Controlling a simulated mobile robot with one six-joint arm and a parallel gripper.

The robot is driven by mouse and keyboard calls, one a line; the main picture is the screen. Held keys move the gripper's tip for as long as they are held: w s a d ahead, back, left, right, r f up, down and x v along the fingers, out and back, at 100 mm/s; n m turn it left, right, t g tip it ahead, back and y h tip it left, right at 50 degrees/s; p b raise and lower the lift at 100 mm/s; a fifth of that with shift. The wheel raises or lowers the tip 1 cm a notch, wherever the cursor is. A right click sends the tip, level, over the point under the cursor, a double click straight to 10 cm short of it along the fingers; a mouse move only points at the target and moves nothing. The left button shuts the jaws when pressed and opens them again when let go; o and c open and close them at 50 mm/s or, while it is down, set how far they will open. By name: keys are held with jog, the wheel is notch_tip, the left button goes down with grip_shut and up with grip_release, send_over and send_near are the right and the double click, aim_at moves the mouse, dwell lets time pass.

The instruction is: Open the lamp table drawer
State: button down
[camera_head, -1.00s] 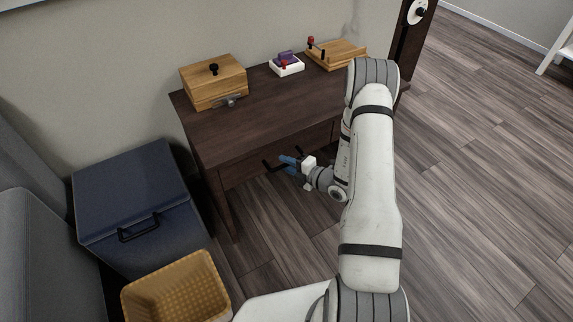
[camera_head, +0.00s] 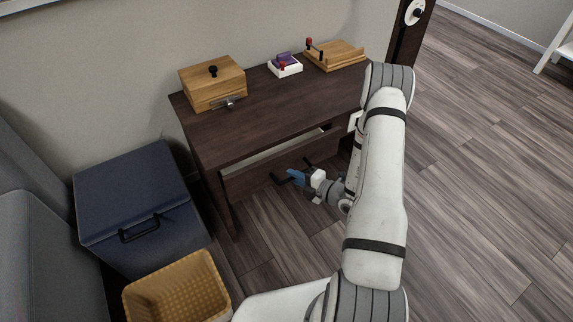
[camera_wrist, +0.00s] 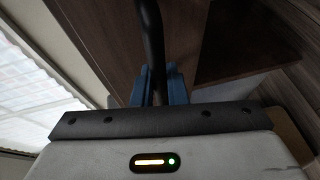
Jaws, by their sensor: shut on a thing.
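The dark wooden lamp table (camera_head: 240,137) stands against the wall. Its drawer front (camera_head: 253,179) is pulled out partway, and a pale strip of the drawer's inside (camera_head: 283,150) shows below the tabletop. A black bar handle (camera_head: 308,161) is on the drawer front. My gripper (camera_head: 291,177) is in front of the drawer with its blue fingers shut on the handle. In the wrist view the black handle (camera_wrist: 152,45) runs between the blue fingers (camera_wrist: 158,88).
On the tabletop are a wooden box (camera_head: 213,84), a small white tray (camera_head: 285,68) and a wooden board (camera_head: 335,56) with a red-topped post. A dark blue chest (camera_head: 130,190) and a yellow basket (camera_head: 180,290) stand at left. Open floor (camera_head: 475,180) lies at right.

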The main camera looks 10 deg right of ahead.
jog(key=s, duration=0.1)
jog(key=s+d, duration=0.1)
jog(key=s, duration=0.3)
jog(key=shift+d+p, duration=0.3)
jog(key=c, duration=1.5)
grip_release()
jog(key=shift+o, duration=0.2)
jog(key=p+v, duration=0.1)
jog(key=v, duration=0.6)
jog(key=shift+s+d+p, duration=0.25)
jog(key=shift+s+p, duration=0.05)
jog(key=shift+r, duration=0.1)
